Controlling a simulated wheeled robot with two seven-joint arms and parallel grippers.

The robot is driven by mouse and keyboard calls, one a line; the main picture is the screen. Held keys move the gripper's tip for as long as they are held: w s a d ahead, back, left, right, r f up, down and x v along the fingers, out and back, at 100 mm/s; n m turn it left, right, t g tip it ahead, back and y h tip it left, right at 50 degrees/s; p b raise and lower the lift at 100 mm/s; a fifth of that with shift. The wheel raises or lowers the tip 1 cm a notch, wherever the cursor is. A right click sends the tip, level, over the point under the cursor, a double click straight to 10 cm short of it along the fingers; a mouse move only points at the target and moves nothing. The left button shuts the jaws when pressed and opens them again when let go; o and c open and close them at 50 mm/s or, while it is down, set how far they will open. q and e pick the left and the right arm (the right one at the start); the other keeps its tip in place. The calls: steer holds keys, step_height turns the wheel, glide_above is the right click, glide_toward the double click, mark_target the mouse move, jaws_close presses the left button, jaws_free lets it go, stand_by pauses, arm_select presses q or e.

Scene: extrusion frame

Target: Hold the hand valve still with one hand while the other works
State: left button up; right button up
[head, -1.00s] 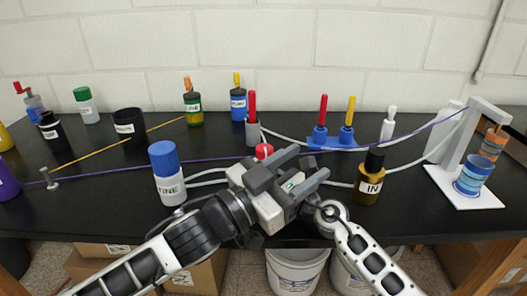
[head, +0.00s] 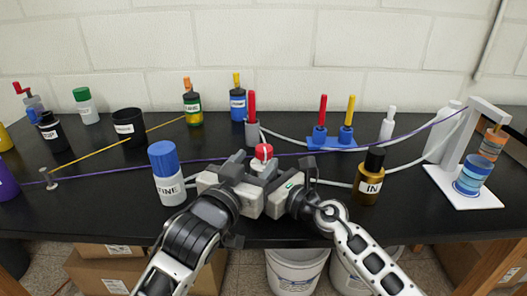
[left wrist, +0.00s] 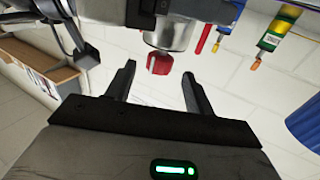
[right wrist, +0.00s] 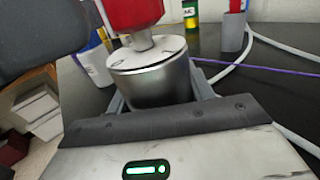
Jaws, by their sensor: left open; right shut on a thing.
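The hand valve has a red knob (head: 264,152) on a metal cylinder body (right wrist: 153,82). My right gripper (right wrist: 155,98) is shut on the body, with a finger on each side; in the head view this gripper (head: 287,178) is right of centre. The red knob also shows in the left wrist view (left wrist: 160,62), just beyond my left fingertips. My left gripper (left wrist: 157,76) is open, its two fingers apart and the knob lined up between them. In the head view the left gripper (head: 240,165) is close beside the right one and hides the valve's lower part.
A blue-capped white bottle (head: 167,175) stands just left of the grippers, and a brown IN bottle (head: 370,178) to the right. A purple line (head: 330,152) and pale tubes (head: 400,167) run behind them. A white stand (head: 465,185) is far right.

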mark_target(259, 156)
arm_select(q)
steer(key=shift+x, duration=2.35)
steer(key=c, duration=1)
steer(key=shift+o, duration=0.2)
steer(key=shift+m+g+h, duration=0.6)
steer(key=shift+m+h, duration=0.2)
steer(key=shift+h, duration=0.3)
steer(key=o, duration=1)
steer(key=shift+c, duration=0.2)
steer(key=v, duration=1.2)
